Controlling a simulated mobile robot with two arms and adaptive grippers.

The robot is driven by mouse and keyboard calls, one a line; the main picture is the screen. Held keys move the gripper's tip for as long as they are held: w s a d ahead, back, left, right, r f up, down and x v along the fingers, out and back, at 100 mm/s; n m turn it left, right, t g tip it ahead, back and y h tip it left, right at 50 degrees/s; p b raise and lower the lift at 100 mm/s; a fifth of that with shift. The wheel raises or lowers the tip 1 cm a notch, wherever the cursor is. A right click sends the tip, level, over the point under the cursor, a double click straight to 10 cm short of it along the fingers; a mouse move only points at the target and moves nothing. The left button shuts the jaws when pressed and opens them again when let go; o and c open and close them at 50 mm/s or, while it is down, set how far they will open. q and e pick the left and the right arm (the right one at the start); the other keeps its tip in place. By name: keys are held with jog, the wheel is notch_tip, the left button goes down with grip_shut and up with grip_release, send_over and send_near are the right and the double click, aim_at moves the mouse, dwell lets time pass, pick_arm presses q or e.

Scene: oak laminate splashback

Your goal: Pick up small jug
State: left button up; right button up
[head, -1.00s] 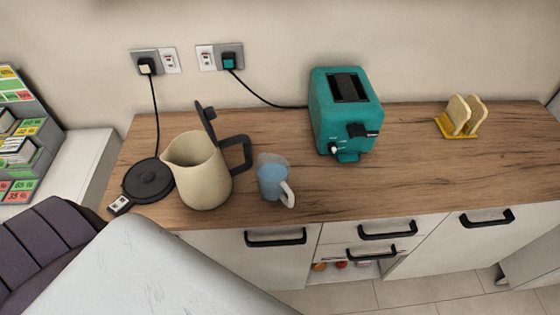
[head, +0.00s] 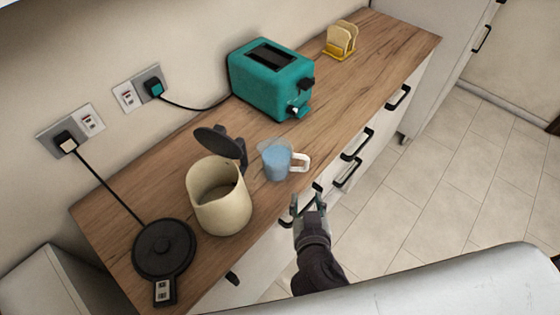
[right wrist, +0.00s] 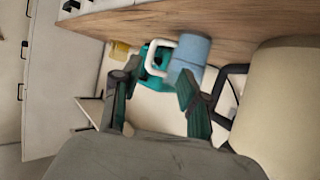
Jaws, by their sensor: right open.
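The small jug (head: 275,161) is light blue with a white handle. It stands on the wooden counter near its front edge, between the kettle and the toaster, handle toward the right. My right gripper (head: 308,203) is open and empty, in front of the counter edge, just below and right of the jug and apart from it. In the right wrist view the jug (right wrist: 190,50) shows just past the open fingers (right wrist: 153,90), its white handle to the left. My left gripper is not in view.
A cream kettle (head: 221,207) with its lid up stands left of the jug, near its black base (head: 164,249). A teal toaster (head: 271,85) is behind the jug, and a yellow toast rack (head: 341,42) farther back. Black drawer handles (head: 357,144) jut from the cabinet front.

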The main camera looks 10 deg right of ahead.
aim_at(307, 167)
jog(key=x, duration=0.2)
jog(key=r+p+x, duration=0.1)
jog(key=x, duration=0.2)
jog(key=p+x, duration=0.1)
jog(key=x, duration=0.1)
jog(key=shift+w+d+r, duration=0.1)
jog(key=shift+w+d, duration=0.3)
jog(key=shift+w, duration=0.2)
jog(key=shift+w+d+f, duration=0.1)
jog(key=shift+w+f, duration=0.1)
jog(key=shift+w, duration=0.15)
jog(key=x, duration=0.1)
jog(key=p+x, duration=0.1)
jog(key=x, duration=0.1)
jog(key=p+x, duration=0.1)
jog(key=shift+w+d, duration=0.15)
jog(key=shift+d, duration=0.2)
jog(key=shift+w+f+p, duration=0.15)
jog(key=shift+w+p, duration=0.15)
jog(key=shift+w, duration=0.05)
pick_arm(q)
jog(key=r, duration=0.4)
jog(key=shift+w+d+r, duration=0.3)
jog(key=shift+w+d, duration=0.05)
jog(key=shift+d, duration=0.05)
pick_arm(e)
jog(key=shift+s, duration=0.1)
